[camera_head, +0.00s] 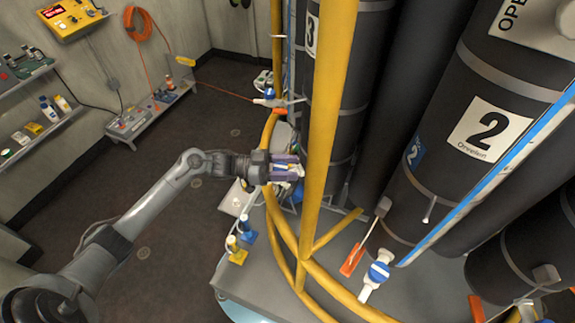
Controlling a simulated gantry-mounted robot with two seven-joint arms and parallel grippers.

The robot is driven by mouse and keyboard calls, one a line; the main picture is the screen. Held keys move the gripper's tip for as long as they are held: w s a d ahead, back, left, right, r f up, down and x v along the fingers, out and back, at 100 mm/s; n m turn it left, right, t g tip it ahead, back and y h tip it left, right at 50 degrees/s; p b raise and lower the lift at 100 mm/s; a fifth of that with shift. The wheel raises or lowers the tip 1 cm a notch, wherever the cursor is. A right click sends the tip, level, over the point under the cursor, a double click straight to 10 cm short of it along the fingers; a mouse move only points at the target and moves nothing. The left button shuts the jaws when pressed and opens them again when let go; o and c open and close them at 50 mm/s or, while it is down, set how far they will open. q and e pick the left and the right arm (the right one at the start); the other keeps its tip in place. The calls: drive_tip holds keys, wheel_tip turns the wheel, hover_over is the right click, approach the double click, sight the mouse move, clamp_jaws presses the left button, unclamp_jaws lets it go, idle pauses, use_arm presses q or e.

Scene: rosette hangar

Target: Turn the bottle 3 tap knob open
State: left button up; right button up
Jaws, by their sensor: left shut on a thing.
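Bottle 3 (311,35) is a tall dark cylinder with a white number label, partly hidden behind a yellow rail. My left gripper (292,170) reaches in from the left, at the lower part of this bottle and just left of the upright rail. Its fingers are shut on a small pale piece with a bit of orange, apparently the bottle 3 tap knob, mostly hidden by the fingers. How far the knob is turned cannot be told. My right gripper is not in view.
Yellow rails (328,120) run close to the left gripper. Bottle 2 (450,170) stands right, with a blue-white tap (378,272) and orange lever (352,260). Another blue-white tap (268,97) is above the gripper. Shelves (40,130) line the left wall; dark floor (190,225) is open.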

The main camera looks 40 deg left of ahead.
use_arm(q)
drive_tip(key=n+t+y+p, duration=0.1)
drive_tip(key=y+p, duration=0.1)
drive_tip(key=p, duration=0.1)
drive_tip(key=n+t+y+p, duration=0.2)
drive_tip(key=p, duration=0.1)
drive_tip(key=n+t+y+p, duration=0.1)
drive_tip(key=p, duration=0.2)
drive_tip(key=shift+w+a+r+n+t+y, duration=0.2)
drive_tip(key=shift+a+r+n+t+y, duration=0.1)
drive_tip(key=shift+n+t+y, duration=0.1)
drive_tip(key=shift+w+a+f+n+t+y+p, duration=0.15)
drive_tip(key=shift+n+t+y+p, duration=0.25)
drive_tip(key=shift+n+y+p, duration=0.35)
drive_tip(key=shift+a+f+n+t+y+p, duration=0.1)
drive_tip(key=shift+n+t+y+p, duration=0.45)
drive_tip(key=shift+y, duration=0.4)
drive_tip(key=o, duration=1)
drive_tip(key=shift+c, duration=0.2)
drive_tip(key=shift+s+a+f, duration=0.1)
drive_tip(key=shift+s, duration=0.25)
drive_tip(key=v, duration=1)
drive_tip(key=shift+r+b, duration=0.2)
drive_tip(key=shift+b, duration=0.2)
